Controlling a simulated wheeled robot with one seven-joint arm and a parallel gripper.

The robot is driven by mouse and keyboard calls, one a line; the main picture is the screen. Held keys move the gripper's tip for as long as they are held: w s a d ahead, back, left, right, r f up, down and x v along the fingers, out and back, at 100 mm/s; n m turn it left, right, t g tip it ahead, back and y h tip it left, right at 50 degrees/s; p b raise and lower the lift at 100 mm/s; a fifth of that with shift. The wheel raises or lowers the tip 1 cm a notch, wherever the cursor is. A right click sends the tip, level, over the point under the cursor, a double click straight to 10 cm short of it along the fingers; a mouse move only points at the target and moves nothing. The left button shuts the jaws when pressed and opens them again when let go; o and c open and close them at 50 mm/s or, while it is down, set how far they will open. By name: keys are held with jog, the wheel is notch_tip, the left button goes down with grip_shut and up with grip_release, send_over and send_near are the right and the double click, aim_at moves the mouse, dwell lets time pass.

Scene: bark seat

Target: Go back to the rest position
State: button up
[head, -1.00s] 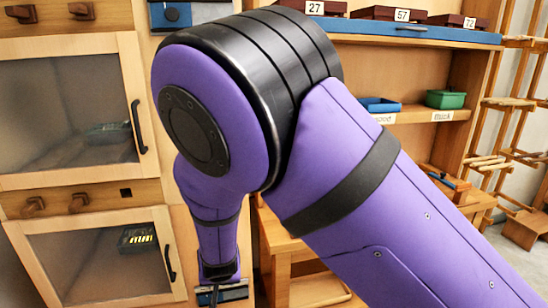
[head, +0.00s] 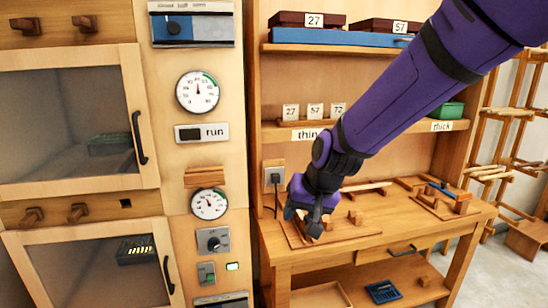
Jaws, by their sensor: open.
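My arm (head: 425,85) is purple and comes in from the upper right of the head view, reaching down and left. My gripper (head: 312,222) hangs at its lower end, over the left part of the wooden workbench (head: 370,243). It is open, and I see nothing held in it. A wooden board (head: 350,233) with small wooden blocks lies on the bench under and beside my gripper. I cannot tell whether the fingers touch anything there.
Left stands a cabinet with two glass doors (head: 65,120) and a control panel with round gauges (head: 198,91). A shelf (head: 290,48) with numbered boxes (head: 310,20) is above the bench. A second board (head: 445,205) lies at the bench's right. Wooden racks (head: 515,115) stand at far right.

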jog(key=s+d+r, duration=0.5)
jog(key=d, duration=0.2)
jog(key=s+d+r, duration=0.4)
jog(key=d+r, duration=0.1)
jog(key=d, duration=0.3)
jog(key=s+d+r+h, duration=0.1)
jog(key=s+d, duration=0.3)
jog(key=s, duration=0.3)
jog(key=s+d+r+t+h, duration=0.1)
jog(key=s+d+r+h, duration=0.1)
jog(key=s+d, duration=0.3)
jog(key=shift+s+d+m, duration=0.25)
jog(key=shift+s+m, duration=0.15)
jog(key=shift+s, duration=0.65)
